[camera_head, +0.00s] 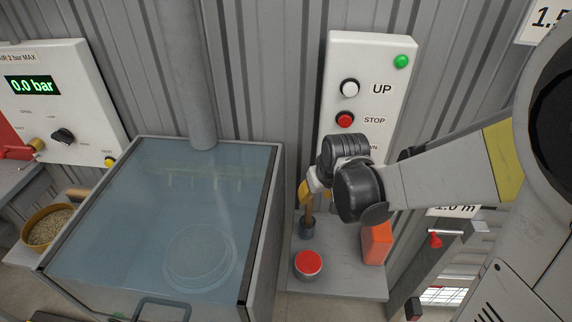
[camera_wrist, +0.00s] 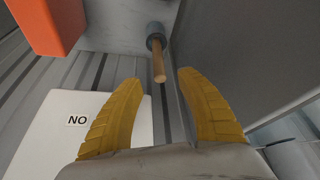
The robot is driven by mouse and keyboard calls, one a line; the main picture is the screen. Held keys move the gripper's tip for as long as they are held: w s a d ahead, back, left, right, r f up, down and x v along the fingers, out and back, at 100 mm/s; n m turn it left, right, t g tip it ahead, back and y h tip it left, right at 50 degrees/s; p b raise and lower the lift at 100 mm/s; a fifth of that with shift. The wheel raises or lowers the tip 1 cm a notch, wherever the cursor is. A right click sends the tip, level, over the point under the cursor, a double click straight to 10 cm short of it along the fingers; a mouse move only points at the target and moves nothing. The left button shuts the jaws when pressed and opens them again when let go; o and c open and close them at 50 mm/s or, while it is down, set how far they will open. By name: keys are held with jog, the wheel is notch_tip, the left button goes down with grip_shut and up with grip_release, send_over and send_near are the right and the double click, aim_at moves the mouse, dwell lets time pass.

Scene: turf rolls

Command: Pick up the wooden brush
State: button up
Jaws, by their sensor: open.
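The wooden brush (camera_head: 309,216) stands about upright on the grey shelf, its brown handle up and its lower end in a dark grey cylinder. I cannot tell whether that cylinder is the brush's head or a holder. The brush also shows in the wrist view (camera_wrist: 158,62), its handle end in line with the gap between the fingers. My gripper (camera_head: 311,192) is above the brush with its yellow fingers pointing down. The wrist view shows both fingers (camera_wrist: 160,82) apart with nothing held. Whether the handle end lies between the fingertips or just beyond them is unclear.
On the shelf (camera_head: 340,284), a red-topped round pot (camera_head: 308,264) stands in front and an orange block (camera_head: 376,242) to the right. A glass-lidded box (camera_head: 265,225) borders the left. Behind is a white button panel (camera_head: 372,50). A bowl of grain (camera_head: 48,226) is far left.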

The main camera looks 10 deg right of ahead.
aim_at(311, 204)
jog(key=b+x, duration=0.2)
jog(key=x, duration=0.3)
jog(key=shift+s+d, duration=0.1)
jog(key=shift+d, duration=0.1)
jog(key=b+x, duration=0.1)
jog(key=x, duration=0.4)
jog(key=shift+f+b, duration=0.4)
grip_shut()
